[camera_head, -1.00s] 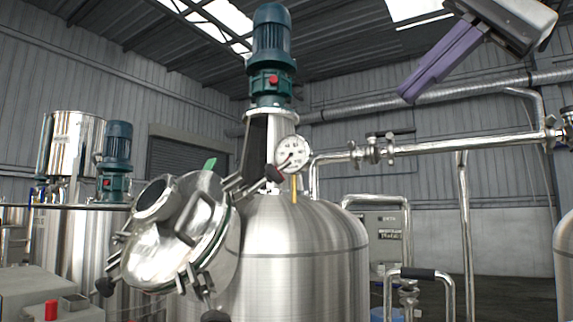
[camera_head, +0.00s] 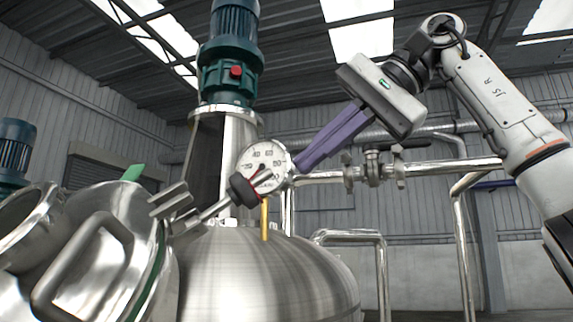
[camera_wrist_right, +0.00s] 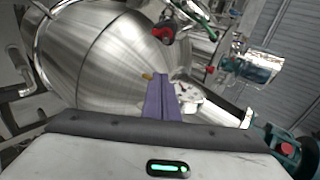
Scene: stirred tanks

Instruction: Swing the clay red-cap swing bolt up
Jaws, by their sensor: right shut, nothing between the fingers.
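The swing bolt (camera_head: 212,209) sticks out from the rim of the tilted steel lid (camera_head: 84,262), pointing up and to the right. Its dark knob (camera_head: 243,190) overlaps the gauge in the head view. In the right wrist view the knob with a red cap (camera_wrist_right: 163,33) shows beyond the fingers. My right gripper (camera_head: 299,169) has purple fingers, shut and empty, just right of the gauge and knob in the head view. The fingers also show in the right wrist view (camera_wrist_right: 160,78), apart from the knob. My left gripper is not in view.
A round gauge (camera_head: 262,158) and a yellow rod (camera_head: 265,218) stand on the domed tank (camera_head: 270,275). A teal motor (camera_head: 229,50) rises above. A steel pipe with a valve (camera_head: 372,168) runs behind my right gripper.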

